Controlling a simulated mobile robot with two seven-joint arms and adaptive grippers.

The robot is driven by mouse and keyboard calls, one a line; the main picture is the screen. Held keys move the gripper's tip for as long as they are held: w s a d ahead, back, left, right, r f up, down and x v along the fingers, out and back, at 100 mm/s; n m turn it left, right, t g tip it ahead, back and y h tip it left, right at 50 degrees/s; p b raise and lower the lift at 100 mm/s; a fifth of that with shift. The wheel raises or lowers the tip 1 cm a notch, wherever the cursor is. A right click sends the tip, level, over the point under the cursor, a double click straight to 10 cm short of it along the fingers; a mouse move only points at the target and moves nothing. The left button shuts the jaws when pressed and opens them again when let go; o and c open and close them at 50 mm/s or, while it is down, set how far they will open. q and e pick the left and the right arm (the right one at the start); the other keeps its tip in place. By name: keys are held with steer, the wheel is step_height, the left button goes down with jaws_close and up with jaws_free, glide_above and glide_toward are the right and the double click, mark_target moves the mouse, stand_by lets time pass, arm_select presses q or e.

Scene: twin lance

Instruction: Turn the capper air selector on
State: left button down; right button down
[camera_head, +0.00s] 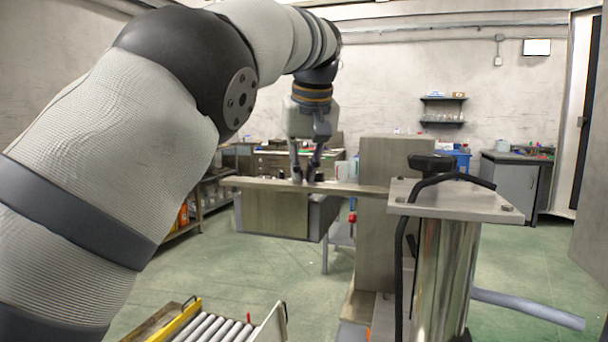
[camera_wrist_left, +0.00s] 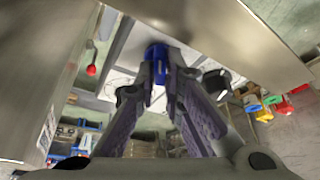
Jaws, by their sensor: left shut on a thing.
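My left gripper (camera_head: 305,177) reaches down at the edge of a flat grey metal beam (camera_head: 245,183) in the head view. In the left wrist view its fingers (camera_wrist_left: 160,72) close around a small blue part (camera_wrist_left: 156,52), which looks like the air selector's knob. The fingertips cover much of it, so which way it is turned cannot be read. The blue part is hidden in the head view. My right gripper is in neither view.
A grey upright block (camera_head: 385,190) and a shiny metal cylinder (camera_head: 445,270) with a top plate (camera_head: 455,198) stand right of the gripper. A red knob (camera_head: 352,217) is below the beam. A roller conveyor (camera_head: 215,328) lies at the front. Green floor is open at right.

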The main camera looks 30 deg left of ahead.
arm_select(q)
steer(key=c, duration=1.7)
jaws_free()
